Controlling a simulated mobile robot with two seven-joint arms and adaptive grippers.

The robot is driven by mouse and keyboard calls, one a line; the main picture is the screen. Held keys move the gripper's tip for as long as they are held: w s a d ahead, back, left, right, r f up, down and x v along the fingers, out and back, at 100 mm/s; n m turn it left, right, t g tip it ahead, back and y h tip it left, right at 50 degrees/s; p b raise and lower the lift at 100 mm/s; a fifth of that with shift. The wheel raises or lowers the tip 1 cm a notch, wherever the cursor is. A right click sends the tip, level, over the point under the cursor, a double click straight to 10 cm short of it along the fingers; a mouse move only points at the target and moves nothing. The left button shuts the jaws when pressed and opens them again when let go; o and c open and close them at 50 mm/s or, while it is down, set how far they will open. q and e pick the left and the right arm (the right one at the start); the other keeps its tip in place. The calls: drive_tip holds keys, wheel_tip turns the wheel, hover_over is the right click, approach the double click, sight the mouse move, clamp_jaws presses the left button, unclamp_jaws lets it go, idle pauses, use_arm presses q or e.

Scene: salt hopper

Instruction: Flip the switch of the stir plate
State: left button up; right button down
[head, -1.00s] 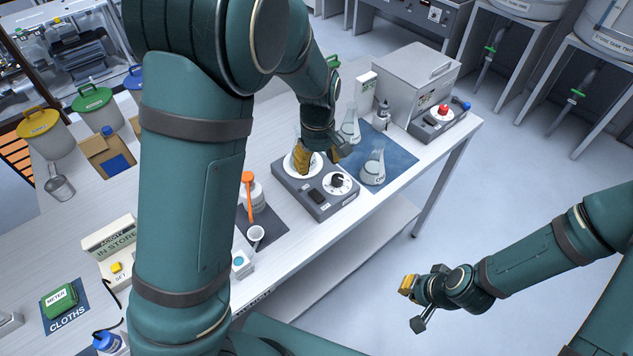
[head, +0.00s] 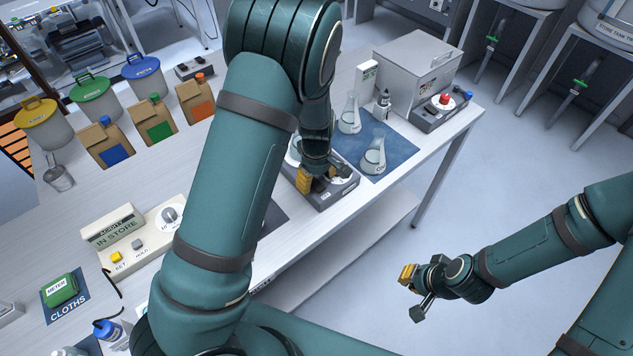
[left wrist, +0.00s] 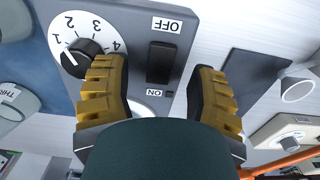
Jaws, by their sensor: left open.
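The grey stir plate (head: 325,202) stands near the bench's front edge, partly hidden by my left arm in the head view. Its black rocker switch (left wrist: 160,63) shows in the left wrist view between an OFF label (left wrist: 165,25) and an ON label (left wrist: 157,92). I cannot tell which way it is tipped. A black knob (left wrist: 82,56) on a numbered white dial is beside it. My left gripper (head: 322,178) is over the plate, open and empty, its yellow-padded fingers (left wrist: 160,95) to either side of the switch in that view. My right gripper (head: 413,294) is open and empty, off the bench.
Two flasks (head: 374,160) (head: 349,117) stand on a blue mat (head: 398,148) right of the plate. A grey box (head: 415,72) and a device with a red knob (head: 445,103) are behind. A white cup (left wrist: 297,90) shows near the plate.

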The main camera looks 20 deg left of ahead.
use_arm(q)
drive_tip(key=shift+f, duration=0.65)
clamp_jaws()
